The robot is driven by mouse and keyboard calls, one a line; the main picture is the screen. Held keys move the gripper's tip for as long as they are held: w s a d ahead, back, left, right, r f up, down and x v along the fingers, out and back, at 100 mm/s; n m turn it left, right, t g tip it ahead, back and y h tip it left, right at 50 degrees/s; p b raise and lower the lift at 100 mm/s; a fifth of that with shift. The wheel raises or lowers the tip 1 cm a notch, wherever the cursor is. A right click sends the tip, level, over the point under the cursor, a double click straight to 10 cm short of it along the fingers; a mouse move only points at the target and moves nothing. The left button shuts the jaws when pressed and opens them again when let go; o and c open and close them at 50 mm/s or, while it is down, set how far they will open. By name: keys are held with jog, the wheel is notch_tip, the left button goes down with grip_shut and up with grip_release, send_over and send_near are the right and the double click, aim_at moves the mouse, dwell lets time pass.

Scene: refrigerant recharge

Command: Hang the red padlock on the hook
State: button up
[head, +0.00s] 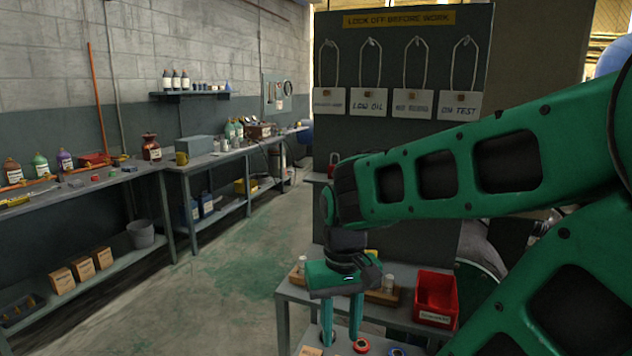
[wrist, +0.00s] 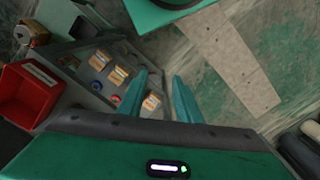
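A small red item (head: 334,160) stands on a narrow shelf at the left edge of the grey board. It may be the red padlock, but it is small and my arm partly covers that area. Hooks along the top of the board, such as this hook (head: 371,42), carry wire loops with white tags. I cannot tell which hook the task means. My gripper (head: 341,335) points down above the small table in front of the board, away from the shelf. In the wrist view my gripper (wrist: 165,80) has its fingers apart with nothing between them.
A yellow sign (head: 398,19) tops the board. Workbenches with bottles line the left wall. The floor (head: 225,285) between is clear.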

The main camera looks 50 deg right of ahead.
jog(key=shift+a, duration=0.1)
jog(key=shift+o, duration=2.1)
jog(key=shift+w+d+r+t+h, duration=0.3)
jog(key=shift+d+r+h, duration=0.2)
jog(key=shift+d+r, duration=0.3)
jog(key=w+d+r+m+t+h, duration=0.2)
jog(key=w+d+r+m+h, duration=0.25)
jog(key=w+d+r, duration=0.55)
jog(key=w+d+r+m+t+h, duration=0.25)
jog(key=w+d+r+h, duration=0.4)
jog(key=w, duration=0.65)
jog(key=shift+g+y, duration=0.25)
jog(key=shift+y, duration=0.45)
jog(key=w+d, duration=0.1)
jog(key=d, duration=0.3)
jog(key=w+d+r, duration=0.1)
jog(key=w+d, duration=0.1)
jog(key=d, duration=0.2)
jog(key=w+d+r, duration=0.1)
jog(key=d, duration=0.3)
jog(key=shift+w, duration=0.4)
